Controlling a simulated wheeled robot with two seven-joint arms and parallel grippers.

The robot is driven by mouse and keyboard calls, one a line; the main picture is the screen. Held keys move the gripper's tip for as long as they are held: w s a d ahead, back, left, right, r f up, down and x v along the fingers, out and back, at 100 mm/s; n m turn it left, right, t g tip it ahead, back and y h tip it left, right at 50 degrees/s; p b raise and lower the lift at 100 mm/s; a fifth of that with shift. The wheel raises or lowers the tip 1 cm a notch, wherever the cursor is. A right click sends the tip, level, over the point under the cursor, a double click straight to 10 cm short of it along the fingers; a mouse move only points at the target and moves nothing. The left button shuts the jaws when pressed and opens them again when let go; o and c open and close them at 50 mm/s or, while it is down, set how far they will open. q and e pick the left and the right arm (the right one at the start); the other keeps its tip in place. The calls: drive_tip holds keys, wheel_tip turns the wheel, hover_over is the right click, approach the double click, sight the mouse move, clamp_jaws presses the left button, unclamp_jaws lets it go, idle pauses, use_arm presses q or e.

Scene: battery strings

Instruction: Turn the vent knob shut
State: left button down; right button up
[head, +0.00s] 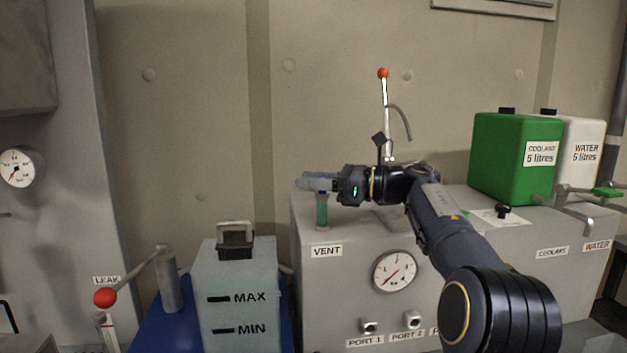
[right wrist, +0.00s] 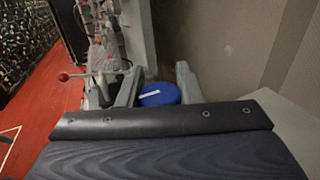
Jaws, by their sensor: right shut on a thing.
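The vent knob (right wrist: 160,94) is blue with a white bar on its top, seen in the right wrist view between my two grey fingers. In the head view its green stem (head: 322,210) stands upright on the grey cabinet (head: 312,280), above the VENT label (head: 326,251). My right gripper (head: 316,182) is at the top of this stem, shut on the knob; it also shows in the right wrist view (right wrist: 158,86). The fingers hide most of the knob in the head view. My left gripper is not in view.
A lever with an orange ball (head: 383,73) rises behind my right wrist. A green coolant can (head: 500,155) and a white water can (head: 588,135) stand at right. A gauge (head: 395,271) is on the cabinet front. A MAX/MIN tank (head: 238,315) and red-balled LEAK lever (head: 105,297) are left.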

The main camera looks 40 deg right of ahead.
drive_tip(key=o, duration=0.9)
drive_tip(key=shift+b+v, duration=0.55)
drive_tip(key=shift+v, duration=3.35)
